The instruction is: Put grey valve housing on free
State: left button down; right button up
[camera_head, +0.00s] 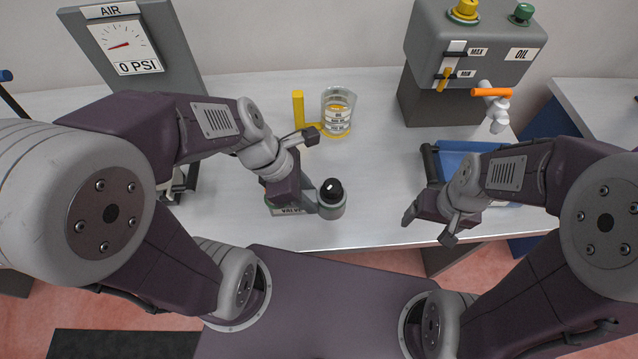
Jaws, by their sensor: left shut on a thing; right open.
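My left gripper (318,204) is shut on the grey valve housing (331,211), a short grey cylinder with a rounded black top. The housing is upright near the table's front edge. I cannot tell whether it touches the surface. Just left of it, a holder labelled VALVE (291,211) sits partly hidden under my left gripper. My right gripper (407,215) is open near the front edge, to the right of the housing, with nothing visible in it.
A clear beaker (338,112) on a yellow stand (298,108) is further back. An air gauge (127,45) reading 0 PSI stands at left. A grey oil tank (476,50) with an orange-handled tap is at back right, a blue tray (462,149) below it. The middle table (375,165) is clear.

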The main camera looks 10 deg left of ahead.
pick_arm(q)
jog(key=w+f, duration=0.3)
jog(key=w+f+p, duration=0.1)
jog(key=w+f, duration=0.5)
jog(key=w, duration=0.1)
jog(key=shift+a+f+p, duration=0.2)
jog(key=shift+a+p, duration=0.1)
jog(key=shift+a, duration=0.1)
jog(key=shift+f, duration=0.4)
jog(key=shift+w, duration=0.2)
jog(key=shift+s+f, duration=0.1)
jog(key=c, duration=1.5)
grip_release()
jog(key=o, duration=0.4)
